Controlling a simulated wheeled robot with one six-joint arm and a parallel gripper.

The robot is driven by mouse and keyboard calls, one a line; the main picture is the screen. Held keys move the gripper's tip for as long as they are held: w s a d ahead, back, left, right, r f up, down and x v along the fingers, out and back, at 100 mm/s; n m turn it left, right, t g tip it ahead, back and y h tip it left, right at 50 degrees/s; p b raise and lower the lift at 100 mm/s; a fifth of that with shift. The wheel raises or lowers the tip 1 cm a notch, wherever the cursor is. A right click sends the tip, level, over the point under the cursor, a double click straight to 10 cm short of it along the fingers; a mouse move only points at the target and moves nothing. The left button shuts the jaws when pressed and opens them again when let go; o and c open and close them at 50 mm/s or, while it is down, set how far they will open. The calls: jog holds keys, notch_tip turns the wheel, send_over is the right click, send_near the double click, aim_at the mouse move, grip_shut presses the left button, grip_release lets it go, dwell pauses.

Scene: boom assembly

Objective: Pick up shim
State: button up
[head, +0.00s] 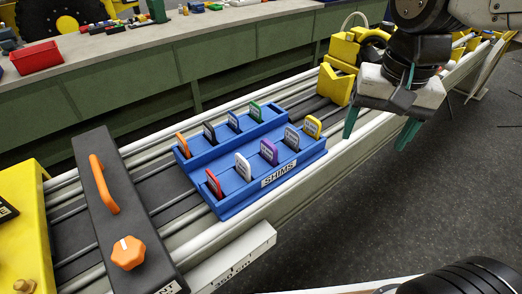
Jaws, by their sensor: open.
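Several thin shims stand upright in slots of a blue rack (222,203) labelled "SHIMS", in the middle of the head view. The back row holds an orange shim (183,145), a black shim (210,132), a blue shim (234,121) and a green shim (256,112). The front row holds a red shim (214,184), a white shim (243,166), a purple shim (268,152), a grey shim (292,137) and a yellow shim (313,126). My gripper (380,128), with green fingers, is open and empty, to the right of the rack and apart from it.
The rack sits on a rail bench (160,190). A black block with an orange handle (104,184) stands left of it; yellow fixtures (336,85) stand beyond its right end. A workbench (130,45) with a red bin (37,58) runs behind. Open floor (350,220) lies at right.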

jog(key=w+a+f+m, duration=0.2)
jog(key=w+a+m, duration=0.1)
jog(key=w+a, duration=0.4)
jog(key=m, duration=0.4)
send_over(269, 142)
jog(key=f, duration=0.3)
jog(key=shift+s+a+f+g, duration=0.1)
jog(key=shift+s+g, duration=0.25)
jog(key=shift+g, duration=0.05)
jog(key=f, duration=0.8)
jog(key=shift+w, duration=0.35)
jog(key=c, duration=1)
